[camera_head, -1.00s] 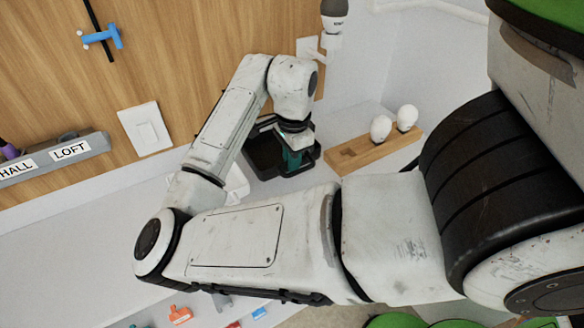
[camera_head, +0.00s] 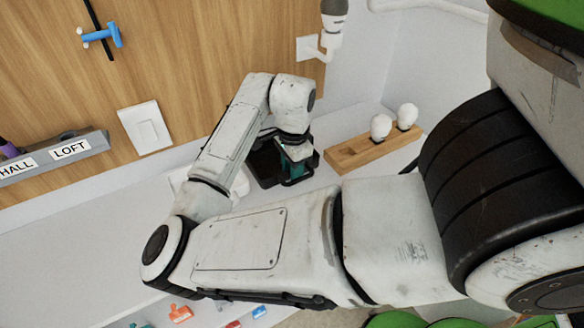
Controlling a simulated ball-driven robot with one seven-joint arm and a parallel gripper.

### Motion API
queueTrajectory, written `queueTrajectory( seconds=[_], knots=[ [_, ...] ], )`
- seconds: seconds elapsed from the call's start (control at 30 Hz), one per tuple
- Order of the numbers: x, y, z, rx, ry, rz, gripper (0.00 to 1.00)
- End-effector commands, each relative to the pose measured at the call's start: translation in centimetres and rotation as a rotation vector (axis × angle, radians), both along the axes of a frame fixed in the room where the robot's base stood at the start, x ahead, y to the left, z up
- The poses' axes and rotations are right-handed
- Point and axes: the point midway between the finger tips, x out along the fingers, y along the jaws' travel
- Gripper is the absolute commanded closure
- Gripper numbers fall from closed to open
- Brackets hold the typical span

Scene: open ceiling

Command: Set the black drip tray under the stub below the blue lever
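The black drip tray (camera_head: 266,164) sits on the white counter near the wall, partly hidden by my arm. My gripper (camera_head: 296,170), with a teal part, is at the tray's right side; its fingertips are hidden, so I cannot tell whether it is open or touching the tray. The blue lever (camera_head: 102,35) is on the wood panel at the upper left, with a dark pipe running up behind it. A pale stub end (camera_head: 81,31) shows at the lever's left. The counter below the lever is bare.
A wooden block (camera_head: 372,149) with two white bulbs stands to the tray's right. A grey rail (camera_head: 55,158) labelled HALL and LOFT and a white switch (camera_head: 145,129) are on the wall. Small coloured items (camera_head: 181,313) lie low in front. The left counter is clear.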

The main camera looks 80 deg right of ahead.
Motion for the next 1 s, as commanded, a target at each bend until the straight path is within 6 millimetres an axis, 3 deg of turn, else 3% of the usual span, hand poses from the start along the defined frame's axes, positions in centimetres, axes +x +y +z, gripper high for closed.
queueTrajectory(
  seconds=[0.37,0.8,1.0],
  knots=[
    [0.0,0.0,1.0,0.000,-0.001,-0.001,0.66],
    [-0.2,0.2,9.4,-0.002,-0.003,-0.002,0.66],
    [-0.3,0.3,11.7,0.000,-0.003,-0.001,0.66]
  ],
)
